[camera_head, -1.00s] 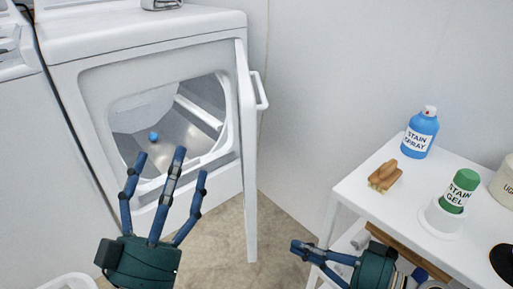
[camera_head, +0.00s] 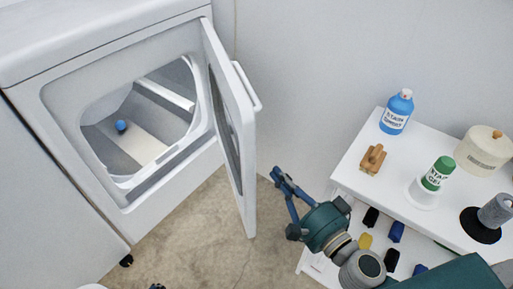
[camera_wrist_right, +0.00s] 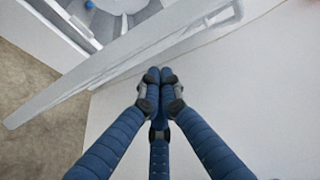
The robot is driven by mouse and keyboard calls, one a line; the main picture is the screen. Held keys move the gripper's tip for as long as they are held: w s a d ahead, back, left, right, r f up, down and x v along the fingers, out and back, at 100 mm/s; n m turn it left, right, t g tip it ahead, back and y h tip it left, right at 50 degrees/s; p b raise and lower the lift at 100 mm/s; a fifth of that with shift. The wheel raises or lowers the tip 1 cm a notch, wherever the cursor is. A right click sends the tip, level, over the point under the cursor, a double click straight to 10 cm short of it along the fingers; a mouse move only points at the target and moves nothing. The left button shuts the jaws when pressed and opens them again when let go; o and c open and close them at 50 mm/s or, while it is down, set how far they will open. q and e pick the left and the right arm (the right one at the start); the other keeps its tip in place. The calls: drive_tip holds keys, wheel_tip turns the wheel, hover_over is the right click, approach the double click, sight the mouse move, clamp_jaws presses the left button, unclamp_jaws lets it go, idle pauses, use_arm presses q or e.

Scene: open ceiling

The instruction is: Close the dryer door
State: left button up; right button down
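The white dryer (camera_head: 60,110) stands at the left in the head view. Its door (camera_head: 246,170) is open, swung out from the right side of the round-cornered opening, with a handle (camera_head: 246,87) on its outer face. My right gripper (camera_head: 278,178) is to the right of the door, on its outer side, with its fingers drawn together and empty. In the right wrist view the fingertips (camera_wrist_right: 160,76) meet just below the door (camera_wrist_right: 110,66); a small gap seems to separate them. Only a dark tip of my left gripper (camera_head: 157,287) shows at the bottom edge.
A blue ball (camera_head: 121,126) lies inside the drum. A white shelf table (camera_head: 395,160) at the right holds a stain spray bottle (camera_head: 397,112), a brush (camera_head: 373,160), a green-capped stain gel (camera_head: 437,174) and a jar (camera_head: 484,150). Bare floor lies below the door.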

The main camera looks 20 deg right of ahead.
use_arm(q)
drive_tip(key=shift+r+p, duration=0.5)
drive_tip(key=shift+p, duration=0.1)
use_arm(e)
drive_tip(key=x, duration=0.9)
drive_tip(key=shift+a, duration=0.1)
